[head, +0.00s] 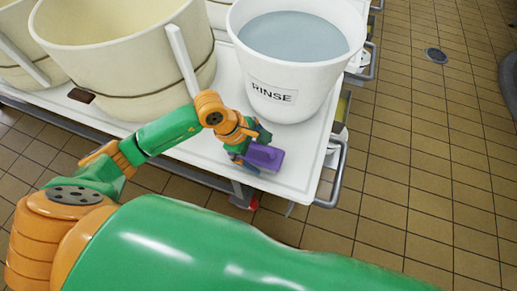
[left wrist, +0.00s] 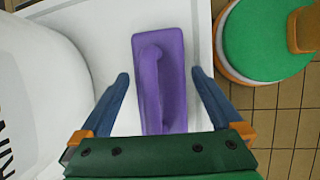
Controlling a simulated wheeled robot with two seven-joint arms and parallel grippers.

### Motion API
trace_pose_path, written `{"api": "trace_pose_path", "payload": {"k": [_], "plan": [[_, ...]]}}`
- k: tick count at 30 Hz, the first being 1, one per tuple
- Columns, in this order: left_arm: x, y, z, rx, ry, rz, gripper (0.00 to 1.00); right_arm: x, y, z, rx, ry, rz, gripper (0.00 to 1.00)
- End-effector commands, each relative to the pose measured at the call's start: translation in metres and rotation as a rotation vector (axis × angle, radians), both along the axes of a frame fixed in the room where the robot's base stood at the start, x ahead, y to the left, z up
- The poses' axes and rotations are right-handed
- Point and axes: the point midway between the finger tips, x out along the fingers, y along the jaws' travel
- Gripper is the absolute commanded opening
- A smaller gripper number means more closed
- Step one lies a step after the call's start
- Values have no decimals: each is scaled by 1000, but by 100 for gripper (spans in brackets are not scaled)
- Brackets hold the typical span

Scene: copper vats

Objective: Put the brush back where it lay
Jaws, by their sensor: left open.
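The purple brush (head: 264,156) is at the front right part of the white tabletop (head: 300,170), in front of the white RINSE bucket (head: 270,96). In the left wrist view the brush (left wrist: 172,50) is seen from above, with its raised handle along its length. My left gripper (head: 250,147) is open at the brush. In the left wrist view its blue fingers (left wrist: 160,75) stand on either side of the brush, with a visible gap on each side. I cannot tell its exact height above the tabletop. My right gripper is not in view.
A large cream tub (head: 130,60) with a white paddle (head: 183,60) stands left of the bucket. The bucket holds greyish water (head: 292,38). A small dark brown block (head: 81,96) lies at the left. A grey rail (head: 338,175) edges the table's right end. Tiled floor (head: 430,150) is open to the right.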

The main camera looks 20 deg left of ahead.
Motion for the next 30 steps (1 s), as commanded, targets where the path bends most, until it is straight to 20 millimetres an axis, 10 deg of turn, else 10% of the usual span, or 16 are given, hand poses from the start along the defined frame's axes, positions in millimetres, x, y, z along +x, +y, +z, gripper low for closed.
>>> {"api": "trace_pose_path", "payload": {"k": [15,30], "plan": [[-17,44,103,2,-4,1,100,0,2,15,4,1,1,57],[-19,47,110,0,0,0,100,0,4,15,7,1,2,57]]}}
